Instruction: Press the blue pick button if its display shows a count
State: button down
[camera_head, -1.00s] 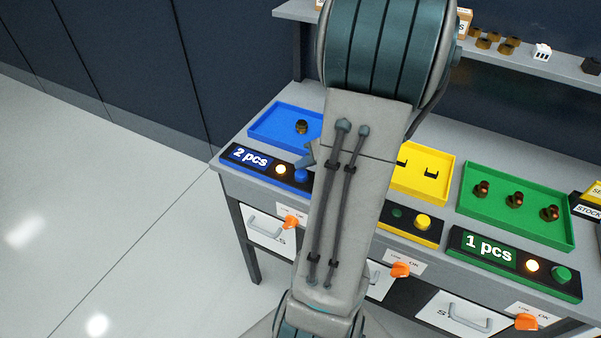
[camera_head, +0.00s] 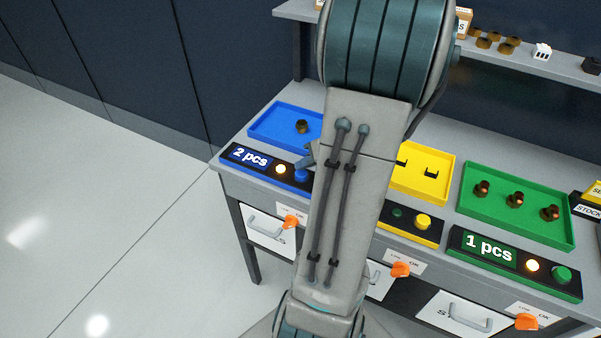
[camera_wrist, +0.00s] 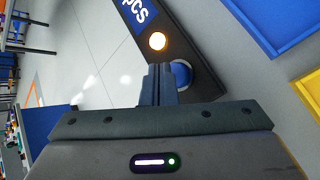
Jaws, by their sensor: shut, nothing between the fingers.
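The blue pick button (camera_head: 301,175) sits at the right end of the blue station's black panel. Its display (camera_head: 250,157) reads "2 pcs", and the lamp (camera_head: 281,169) between them glows. In the wrist view the blue button (camera_wrist: 181,74) is partly hidden behind my gripper (camera_wrist: 158,70), whose fingers are together and empty. The fingertips overlap the button's left side in that view; I cannot tell whether they touch it. The lit lamp (camera_wrist: 157,41) is just beyond the tips. In the head view my arm hides most of the gripper.
A blue tray (camera_head: 262,137) holding one brown part lies behind the panel. To the right are a yellow tray (camera_head: 446,172) and a green tray (camera_head: 475,213) with several parts. The green station's display (camera_head: 489,248) reads "1 pcs". Orange knobs (camera_head: 400,269) stick out along the bench front.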

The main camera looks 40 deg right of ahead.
jog(key=shift+f, duration=0.3)
jog(key=shift+f+b, duration=0.35)
jog(key=shift+f, duration=0.15)
dwell(0.6)
jog(key=shift+r+p, duration=1)
notch_tip(320, 180, up, 5)
jog(key=p, duration=0.5)
dwell(0.7)
